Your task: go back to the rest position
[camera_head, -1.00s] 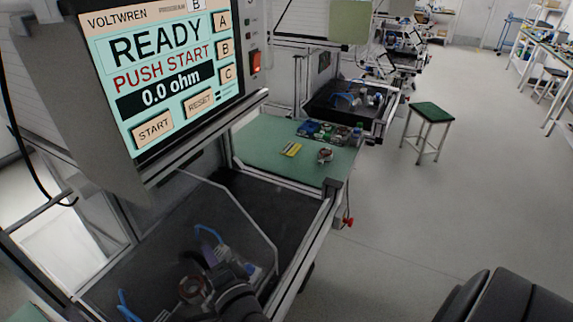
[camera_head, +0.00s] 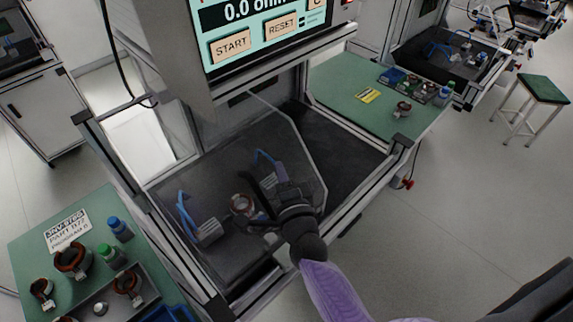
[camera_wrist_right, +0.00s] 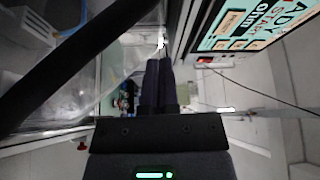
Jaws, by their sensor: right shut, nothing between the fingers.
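My right gripper (camera_head: 262,192) reaches into the test bay from the lower right in the head view, its arm in a purple sleeve. Its dark fingers are shut and empty, over the black bay floor (camera_head: 222,162). A small copper-ringed stator (camera_head: 241,204) sits on the bay floor just left of the fingers, apart as far as I can tell. In the right wrist view the closed fingers (camera_wrist_right: 158,75) point away into the bay, with the tester screen at upper right. My left gripper is not in view.
The tester screen (camera_head: 262,35) hangs above the bay. Blue-handled clamps (camera_head: 187,215) stand on the bay floor. A green table (camera_head: 60,215) at left holds several stators and bottles. Another green table (camera_head: 345,95) lies right of the bay. A stool (camera_head: 540,88) stands on the open floor.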

